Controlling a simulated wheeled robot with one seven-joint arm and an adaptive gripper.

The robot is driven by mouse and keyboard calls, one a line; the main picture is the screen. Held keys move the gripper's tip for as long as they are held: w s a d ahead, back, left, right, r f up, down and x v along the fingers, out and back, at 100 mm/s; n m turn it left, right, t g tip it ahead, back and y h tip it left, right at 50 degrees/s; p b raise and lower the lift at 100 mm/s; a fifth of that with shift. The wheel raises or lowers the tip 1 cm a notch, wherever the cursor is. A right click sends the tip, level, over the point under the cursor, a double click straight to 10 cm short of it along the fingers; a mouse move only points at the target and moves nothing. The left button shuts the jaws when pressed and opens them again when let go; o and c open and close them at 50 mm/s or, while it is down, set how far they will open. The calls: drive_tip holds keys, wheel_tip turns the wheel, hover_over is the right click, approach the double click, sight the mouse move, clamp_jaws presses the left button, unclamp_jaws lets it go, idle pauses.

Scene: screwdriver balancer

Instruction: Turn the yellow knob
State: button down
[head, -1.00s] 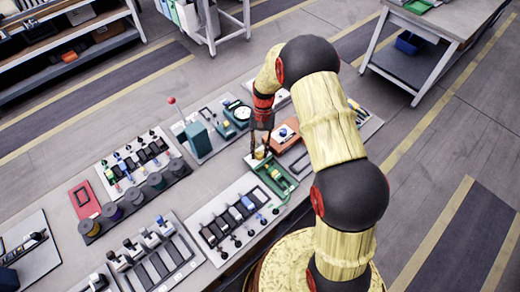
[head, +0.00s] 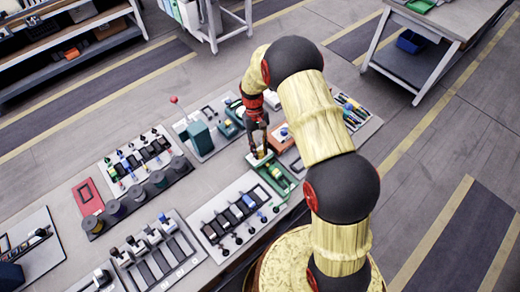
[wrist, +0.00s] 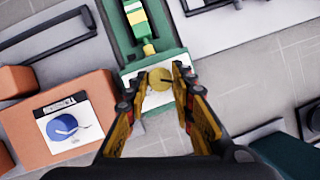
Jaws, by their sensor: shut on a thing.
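The yellow knob (wrist: 160,79) is a small round disc with a dark pointer line, on a white plate at the end of a green unit (wrist: 171,38). A green, white and yellow screwdriver-like piece (wrist: 139,22) lies in the unit's recess. My gripper (wrist: 160,76) has one finger on each side of the knob and is shut on it. The fingers partly hide the knob there.
An orange box (wrist: 65,130) with a blue knob (wrist: 62,126) stands close to the left of my gripper in the wrist view. Several other panels and fixtures crowd the grey table (head: 205,178), including a teal press with a red-tipped lever (head: 198,130).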

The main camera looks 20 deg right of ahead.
drive_tip(key=c, duration=1.5)
unclamp_jaws()
drive_tip(key=v, duration=1.2)
